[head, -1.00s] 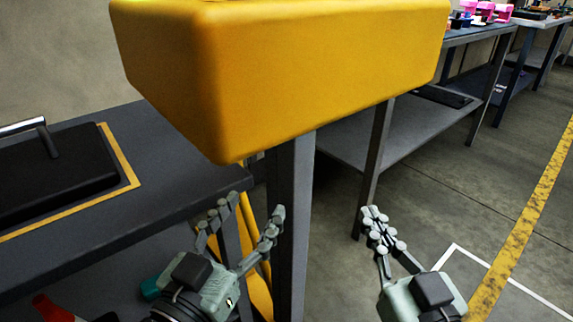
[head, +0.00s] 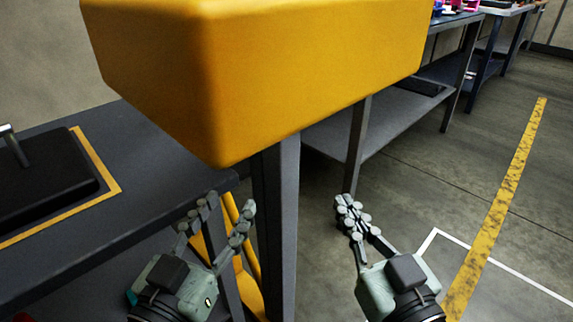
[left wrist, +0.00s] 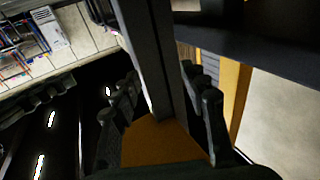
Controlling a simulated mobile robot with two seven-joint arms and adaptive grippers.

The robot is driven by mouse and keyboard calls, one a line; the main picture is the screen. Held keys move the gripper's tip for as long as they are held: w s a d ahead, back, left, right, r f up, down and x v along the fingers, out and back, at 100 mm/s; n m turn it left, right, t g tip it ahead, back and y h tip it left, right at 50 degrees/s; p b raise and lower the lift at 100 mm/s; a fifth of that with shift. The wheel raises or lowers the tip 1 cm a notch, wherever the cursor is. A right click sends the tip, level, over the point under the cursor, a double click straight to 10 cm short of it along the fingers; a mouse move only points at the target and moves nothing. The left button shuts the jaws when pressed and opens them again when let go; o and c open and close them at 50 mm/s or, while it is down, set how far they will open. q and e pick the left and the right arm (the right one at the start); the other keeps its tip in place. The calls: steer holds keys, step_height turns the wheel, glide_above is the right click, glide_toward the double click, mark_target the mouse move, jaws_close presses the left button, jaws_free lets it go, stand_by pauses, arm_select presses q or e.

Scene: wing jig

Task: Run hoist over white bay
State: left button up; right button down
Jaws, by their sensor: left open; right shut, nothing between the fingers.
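A large yellow block (head: 270,70), seemingly part of the hoist, fills the upper middle of the head view; its top is cut off. White painted lines (head: 500,266) form a corner on the floor at lower right, seemingly the edge of the white bay; most of it is out of view. My left gripper (head: 229,203) is open and empty below the block, in front of a dark post (head: 276,215). In the left wrist view its fingers (left wrist: 158,88) appear on both sides of a dark post. My right gripper (head: 347,203) is shut and empty, left of the white corner.
A dark bench (head: 150,160) with a black case (head: 45,170) stands at left. Yellow bars (head: 235,250) stand beneath it. More benches (head: 390,115) run along the back. A worn yellow floor line (head: 505,190) crosses the open floor at right.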

arm_select(q)
jaws_close()
steer(key=shift+w+r, duration=0.1)
steer(key=shift+r, duration=0.05)
stand_by(1.1)
